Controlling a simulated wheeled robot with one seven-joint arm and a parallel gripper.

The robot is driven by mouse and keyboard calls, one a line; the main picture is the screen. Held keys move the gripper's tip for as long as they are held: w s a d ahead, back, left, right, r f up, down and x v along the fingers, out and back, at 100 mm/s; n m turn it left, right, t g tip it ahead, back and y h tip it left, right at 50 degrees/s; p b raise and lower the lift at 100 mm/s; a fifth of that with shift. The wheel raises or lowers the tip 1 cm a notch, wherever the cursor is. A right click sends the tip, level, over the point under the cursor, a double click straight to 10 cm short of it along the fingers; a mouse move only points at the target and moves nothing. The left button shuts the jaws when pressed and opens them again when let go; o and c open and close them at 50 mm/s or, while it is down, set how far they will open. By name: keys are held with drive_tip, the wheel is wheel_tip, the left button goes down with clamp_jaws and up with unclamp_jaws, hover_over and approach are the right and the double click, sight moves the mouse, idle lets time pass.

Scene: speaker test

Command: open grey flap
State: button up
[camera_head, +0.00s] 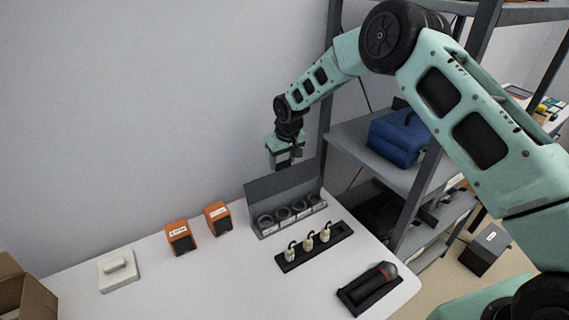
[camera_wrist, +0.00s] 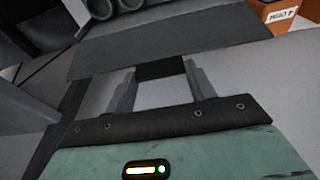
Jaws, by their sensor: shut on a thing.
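The grey flap (camera_head: 285,182) stands raised and tilted along the back of a grey box (camera_head: 291,216) on the white table. Round dark items show in the open box. In the wrist view the flap (camera_wrist: 170,45) is a wide dark panel across the top. My gripper (camera_head: 287,163) is at the flap's upper edge. In the wrist view my gripper (camera_wrist: 160,69) is shut on a dark part at the flap's edge, between its two grey fingers. Whether that part is a tab or the edge itself, I cannot tell.
Two orange boxes (camera_head: 181,238) and a white switch-like block (camera_head: 118,270) stand left of the grey box. A black rack (camera_head: 313,246) with several white plugs and a black tray (camera_head: 369,289) lie in front. A grey shelf (camera_head: 375,150) with a blue case (camera_head: 398,137) rises at right.

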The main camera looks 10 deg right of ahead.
drive_tip(key=shift+w+a+r, duration=0.1)
drive_tip(key=shift+w+r, duration=0.1)
drive_tip(key=shift+w, duration=0.15)
drive_tip(key=o, duration=1.3)
drive_tip(key=shift+o, duration=0.5)
drive_tip(key=shift+f, duration=0.1)
drive_tip(key=shift+s, duration=0.1)
drive_tip(key=b+v, duration=0.4)
drive_tip(key=v, duration=1.3)
drive_tip(key=shift+s, duration=0.2)
